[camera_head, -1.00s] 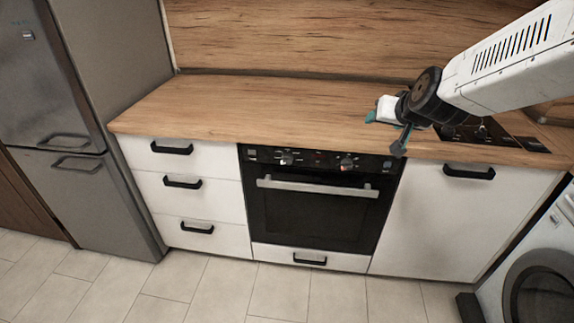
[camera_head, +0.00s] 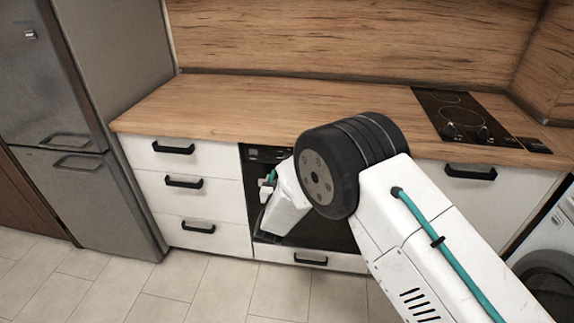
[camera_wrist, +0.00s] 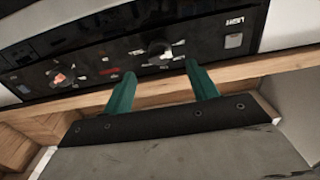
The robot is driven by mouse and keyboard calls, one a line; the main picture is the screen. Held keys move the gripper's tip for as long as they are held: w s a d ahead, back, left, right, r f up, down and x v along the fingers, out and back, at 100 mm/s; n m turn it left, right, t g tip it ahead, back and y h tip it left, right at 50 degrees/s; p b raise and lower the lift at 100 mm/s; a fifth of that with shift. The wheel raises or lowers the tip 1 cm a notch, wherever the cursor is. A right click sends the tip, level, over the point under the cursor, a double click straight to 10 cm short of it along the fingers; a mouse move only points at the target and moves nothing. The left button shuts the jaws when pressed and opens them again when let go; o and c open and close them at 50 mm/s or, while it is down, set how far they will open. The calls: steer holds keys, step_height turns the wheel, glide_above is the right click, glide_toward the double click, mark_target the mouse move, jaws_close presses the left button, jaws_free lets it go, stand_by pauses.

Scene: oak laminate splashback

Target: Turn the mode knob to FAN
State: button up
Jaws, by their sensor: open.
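The oven's black control panel (camera_head: 263,153) shows only at its left end in the head view; my arm hides the rest. In the wrist view the panel (camera_wrist: 110,62) runs across the top, tilted and apparently upside down. Two knobs show there, a left knob (camera_wrist: 60,77) and a right knob (camera_wrist: 158,52). I cannot tell which is the mode knob, and the markings, FAN included, are too blurred to read. My gripper (camera_wrist: 160,69) is open, its teal fingers apart and empty, pointing toward the panel near the right knob. In the head view my gripper (camera_head: 268,184) is in front of the oven.
The wooden countertop (camera_head: 230,112) runs above the oven, with a black hob (camera_head: 465,112) at right. White drawers (camera_head: 190,160) with black handles flank the oven at left, a white cabinet at right. A grey fridge (camera_head: 90,120) stands far left. The floor in front is clear.

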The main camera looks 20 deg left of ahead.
steer(key=x, duration=0.7)
steer(key=shift+w, duration=0.15)
steer(key=c, duration=1)
